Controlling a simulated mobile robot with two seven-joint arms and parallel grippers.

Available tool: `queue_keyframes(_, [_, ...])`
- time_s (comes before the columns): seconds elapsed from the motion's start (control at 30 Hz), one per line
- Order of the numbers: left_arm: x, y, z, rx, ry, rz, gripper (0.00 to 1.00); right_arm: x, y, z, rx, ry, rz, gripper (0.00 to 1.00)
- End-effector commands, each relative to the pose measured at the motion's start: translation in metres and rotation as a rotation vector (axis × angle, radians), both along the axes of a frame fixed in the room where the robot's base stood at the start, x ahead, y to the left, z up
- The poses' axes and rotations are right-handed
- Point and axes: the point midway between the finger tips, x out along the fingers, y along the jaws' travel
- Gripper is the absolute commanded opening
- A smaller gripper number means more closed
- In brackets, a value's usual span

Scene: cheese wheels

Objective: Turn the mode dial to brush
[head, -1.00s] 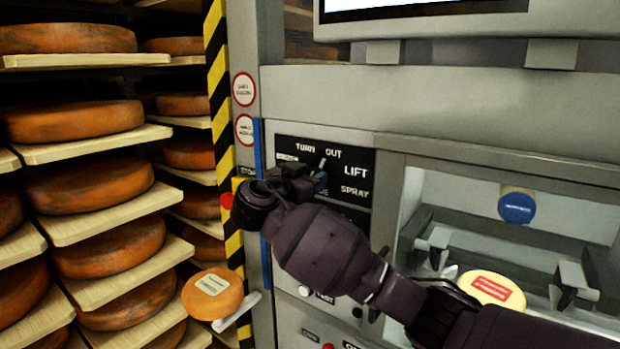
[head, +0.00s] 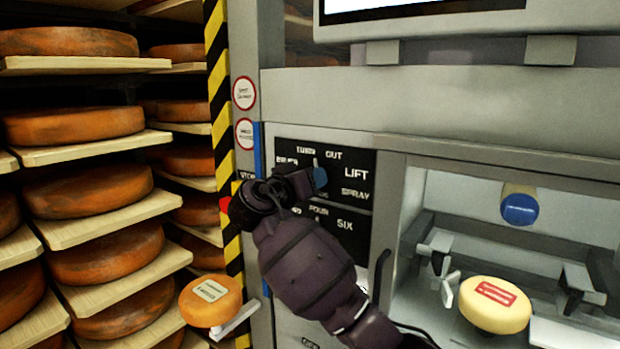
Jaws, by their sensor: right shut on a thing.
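The mode dial (head: 320,178) is a small blue knob on a black panel (head: 362,160) of the grey machine. Labels around it read OUT, LIFT and SPRAY at the top and right, with TURN at upper left and a partly hidden label, seemingly BRUSH, at left. A thin pointer above the knob points about straight up, short of the left label. My left gripper is not in view.
A lower panel with a SIX label (head: 345,226) lies under the dial. A red button (head: 226,205) sits left, by the striped post (head: 228,150). Racks of cheese wheels (head: 88,188) fill the left. A bay at right holds a yellow cheese (head: 494,304).

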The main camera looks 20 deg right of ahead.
Motion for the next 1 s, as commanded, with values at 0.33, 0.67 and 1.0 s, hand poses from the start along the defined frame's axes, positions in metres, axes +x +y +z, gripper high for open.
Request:
queue_keyframes(0.33, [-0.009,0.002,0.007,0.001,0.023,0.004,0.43,0.000,0.000,-0.001,-0.199,0.264,0.000,0.15])
queue_keyframes(0.67, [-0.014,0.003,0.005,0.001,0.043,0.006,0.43,0.000,0.001,-0.002,-0.387,0.503,0.001,0.15])
queue_keyframes(1.0, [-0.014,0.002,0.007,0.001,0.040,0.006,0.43,0.001,0.001,-0.003,-0.529,0.687,0.001,0.15])
